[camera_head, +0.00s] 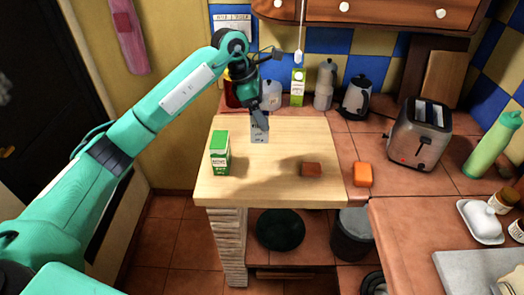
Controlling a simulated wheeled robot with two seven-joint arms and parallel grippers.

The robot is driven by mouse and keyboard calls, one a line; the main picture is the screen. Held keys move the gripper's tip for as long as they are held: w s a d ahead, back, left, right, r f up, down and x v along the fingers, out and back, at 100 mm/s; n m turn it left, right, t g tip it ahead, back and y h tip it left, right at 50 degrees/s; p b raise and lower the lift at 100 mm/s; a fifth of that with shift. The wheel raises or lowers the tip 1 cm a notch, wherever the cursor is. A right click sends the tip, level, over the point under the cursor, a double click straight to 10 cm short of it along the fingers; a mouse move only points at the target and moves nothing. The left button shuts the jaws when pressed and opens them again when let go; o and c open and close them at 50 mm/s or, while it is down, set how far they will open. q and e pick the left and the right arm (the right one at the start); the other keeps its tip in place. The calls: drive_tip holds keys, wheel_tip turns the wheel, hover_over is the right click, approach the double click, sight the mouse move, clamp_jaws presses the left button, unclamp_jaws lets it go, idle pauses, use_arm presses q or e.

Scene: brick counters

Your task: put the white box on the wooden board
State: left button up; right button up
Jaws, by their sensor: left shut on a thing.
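The white box (260,135), small with dark print, is at the tips of my left gripper (258,117), which is shut on it. The gripper covers the upper part of the box. The box shows over the back middle of the light wooden board (255,190). I cannot tell whether its bottom touches the board. My right gripper is not in view.
A green and white carton (220,154) stands on the board's left part, and a brown block (312,170) lies at its right. An orange block (362,175) and a toaster (420,134) are on the tiled counter. The board's front middle is clear.

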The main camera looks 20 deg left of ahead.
use_arm(q)
wheel_tip(320, 180, down, 14)
drive_tip(key=p, duration=0.2)
drive_tip(key=shift+p, duration=0.3)
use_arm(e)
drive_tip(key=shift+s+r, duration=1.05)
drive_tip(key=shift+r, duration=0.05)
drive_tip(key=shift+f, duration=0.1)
use_arm(q)
drive_tip(key=o, duration=1)
drive_tip(key=shift+f, duration=0.1)
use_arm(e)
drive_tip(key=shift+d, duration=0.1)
